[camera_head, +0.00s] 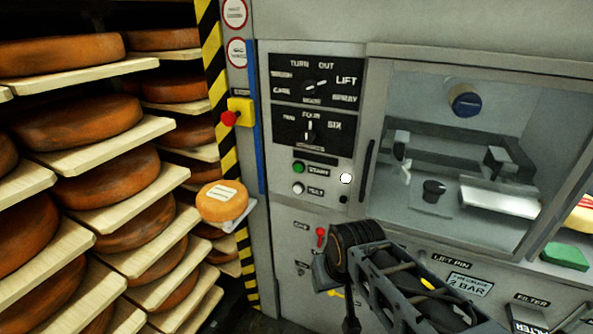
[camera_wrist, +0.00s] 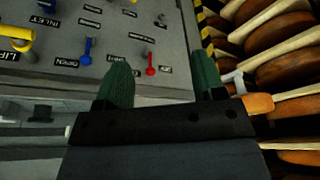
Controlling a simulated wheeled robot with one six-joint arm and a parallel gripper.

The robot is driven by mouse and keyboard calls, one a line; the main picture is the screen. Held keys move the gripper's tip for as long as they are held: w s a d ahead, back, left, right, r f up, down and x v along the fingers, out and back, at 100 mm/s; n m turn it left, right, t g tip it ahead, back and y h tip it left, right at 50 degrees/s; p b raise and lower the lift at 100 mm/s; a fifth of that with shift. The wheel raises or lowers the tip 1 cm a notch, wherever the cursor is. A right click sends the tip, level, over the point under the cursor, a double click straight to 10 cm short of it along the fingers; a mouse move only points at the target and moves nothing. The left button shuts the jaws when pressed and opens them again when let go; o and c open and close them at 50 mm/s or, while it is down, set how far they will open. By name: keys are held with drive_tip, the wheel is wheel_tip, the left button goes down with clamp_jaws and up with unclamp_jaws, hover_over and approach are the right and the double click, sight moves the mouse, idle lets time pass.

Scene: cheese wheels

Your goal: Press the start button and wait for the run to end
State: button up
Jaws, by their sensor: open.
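The green start button (camera_head: 298,168) sits on the grey machine's front panel, left of the glazed window, beside a label reading START. A pale round button (camera_head: 298,188) is just below it. A bright white round lamp or button (camera_head: 345,178) is to the right. My gripper (camera_head: 322,274) is below these buttons, near the lower panel, partly hidden by my own wrist. In the wrist view my gripper (camera_wrist: 162,78) has two green fingers spread apart with nothing between them. I cannot make out the start button in the wrist view.
A red lever (camera_head: 320,236) is close above my gripper; it also shows in the wrist view (camera_wrist: 150,66), near a blue lever (camera_wrist: 87,52). Dials (camera_head: 310,86) are above the buttons. A red stop knob (camera_head: 229,118) and cheese racks (camera_head: 100,155) are left. A window (camera_head: 450,150) is right.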

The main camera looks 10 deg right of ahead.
clamp_jaws()
idle(0.4)
idle(1.1)
